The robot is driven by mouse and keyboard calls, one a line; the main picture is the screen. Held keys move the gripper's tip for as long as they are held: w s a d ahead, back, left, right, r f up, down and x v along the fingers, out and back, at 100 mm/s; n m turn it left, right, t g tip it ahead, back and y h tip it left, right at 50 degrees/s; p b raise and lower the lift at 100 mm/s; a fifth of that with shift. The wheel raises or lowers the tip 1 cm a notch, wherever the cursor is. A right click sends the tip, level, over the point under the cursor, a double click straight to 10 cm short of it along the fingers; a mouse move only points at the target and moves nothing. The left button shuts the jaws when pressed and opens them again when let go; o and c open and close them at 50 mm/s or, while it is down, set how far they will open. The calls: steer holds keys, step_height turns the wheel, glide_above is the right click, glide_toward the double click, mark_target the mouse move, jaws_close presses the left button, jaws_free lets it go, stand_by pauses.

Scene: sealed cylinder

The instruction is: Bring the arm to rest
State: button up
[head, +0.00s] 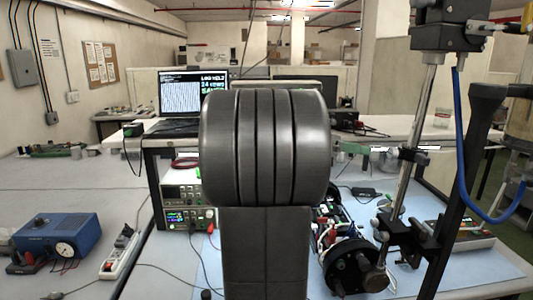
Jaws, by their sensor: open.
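A dark grey part of my arm fills the middle of the head view, a thick banded joint on top of an upright link. It hides much of the bench behind it. My gripper does not show in this view, so I cannot see its fingers or anything near them.
A blue box with a dial (55,240) and a white power strip (119,254) lie on the grey bench at left. A laptop (194,97) stands above stacked instruments (188,205). A metal stand (413,150) with a blue hose (461,150) rises at right.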

glide_toward(389, 153)
steer(key=d, duration=0.3)
steer(key=d+f+p, duration=0.1)
steer(key=d, duration=0.2)
steer(key=d+p, duration=0.1)
steer(key=d, duration=0.2)
steer(key=shift+d+f, duration=0.1)
steer(key=shift+f, duration=0.2)
steer(key=shift+w+m, duration=0.1)
steer(key=shift+m, duration=1.1)
steer(key=shift+f+m+t, duration=0.1)
steer(key=shift+m+t, duration=0.2)
steer(key=shift+m, duration=0.8)
steer(key=m+b, duration=0.3)
steer(key=shift+f+m+t+b, duration=0.15)
steer(key=shift+m+t+b, duration=0.15)
steer(key=m+b, duration=0.6)
steer(key=shift+t+b, duration=0.3)
steer(key=shift+b, duration=0.1)
steer(key=shift+m+h+b, duration=0.3)
steer(key=shift+m+b, duration=0.5)
steer(key=shift+m, duration=0.3)
steer(key=shift+r+m+b, duration=0.25)
steer(key=shift+m+b, duration=0.4)
steer(key=shift+m, duration=0.45)
